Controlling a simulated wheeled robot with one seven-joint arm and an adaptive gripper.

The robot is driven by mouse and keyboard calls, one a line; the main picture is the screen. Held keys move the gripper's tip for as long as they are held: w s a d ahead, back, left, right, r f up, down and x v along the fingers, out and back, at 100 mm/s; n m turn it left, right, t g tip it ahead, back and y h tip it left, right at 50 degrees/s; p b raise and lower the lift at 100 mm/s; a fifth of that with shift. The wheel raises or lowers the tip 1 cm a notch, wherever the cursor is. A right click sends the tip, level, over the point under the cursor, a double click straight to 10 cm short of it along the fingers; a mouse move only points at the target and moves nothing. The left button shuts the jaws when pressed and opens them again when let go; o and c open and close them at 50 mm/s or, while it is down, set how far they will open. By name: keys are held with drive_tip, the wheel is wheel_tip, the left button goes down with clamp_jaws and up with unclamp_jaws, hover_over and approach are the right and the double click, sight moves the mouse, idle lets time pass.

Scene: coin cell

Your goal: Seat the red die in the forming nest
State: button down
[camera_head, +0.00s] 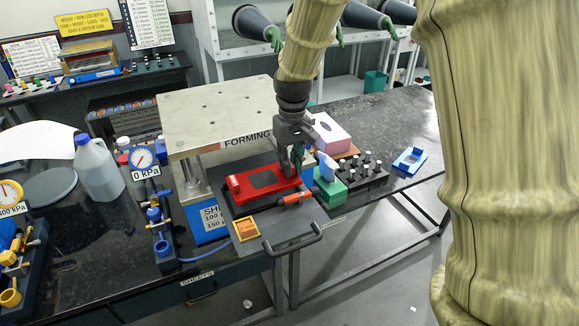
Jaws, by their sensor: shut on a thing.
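The red die (262,185) is a flat red plate with a dark recess in its middle and a raised red part at its left end. It lies on or just above the grey sliding plate (284,224) in front of the press marked FORMING. My gripper (297,172) points down at the die's right end and is shut on it. The fingertips are partly hidden. A dark border shows around the die, which may be the forming nest; I cannot tell whether the die sits level inside it.
The press's thick top plate (215,112) stands close behind and left of my gripper. An orange-handled tool (297,198) and an orange frame (246,229) lie in front. A green block (329,187) and black vial rack (372,177) stand right. The far right bench is mostly clear.

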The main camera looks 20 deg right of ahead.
drive_tip(key=shift+w+a, duration=0.15)
drive_tip(key=shift+a, duration=0.1)
drive_tip(key=shift+f+p, duration=0.95)
drive_tip(key=shift+f, duration=0.35)
drive_tip(key=shift+s+a+f, duration=0.1)
drive_tip(key=shift+s+f, duration=0.45)
drive_tip(key=shift+s, duration=0.05)
drive_tip(key=c, duration=1.4)
unclamp_jaws()
drive_tip(key=shift+f, duration=0.1)
drive_tip(key=shift+c, duration=0.2)
drive_tip(key=shift+w+f, duration=0.15)
drive_tip(key=shift+w, duration=0.2)
